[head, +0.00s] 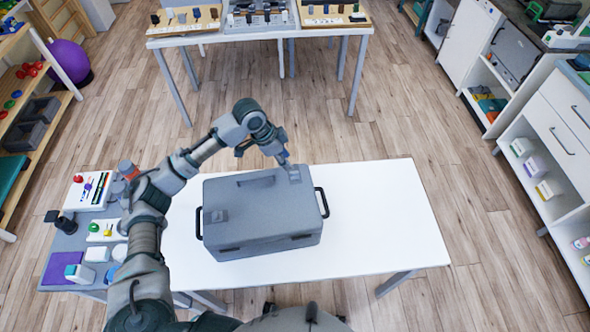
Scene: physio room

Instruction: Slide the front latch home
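A grey lidded case (262,208) stands on the white table, with a black handle at each end and a raised grip along its lid. Two dark fittings show low on its near side, one at left (229,249) and one at right (302,236); I cannot tell which is the front latch or how it is set. A small square plate (294,175) lies at the lid's far right corner. My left gripper (283,159) points down close to that plate; whether it touches is unclear, and its fingers are too small to read. My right gripper is out of view.
The white table (390,225) is clear right of the case. A side surface at left carries a white box with a red knob (88,190) and several small items. Another table (262,33) with trays stands at the back; shelves line both sides.

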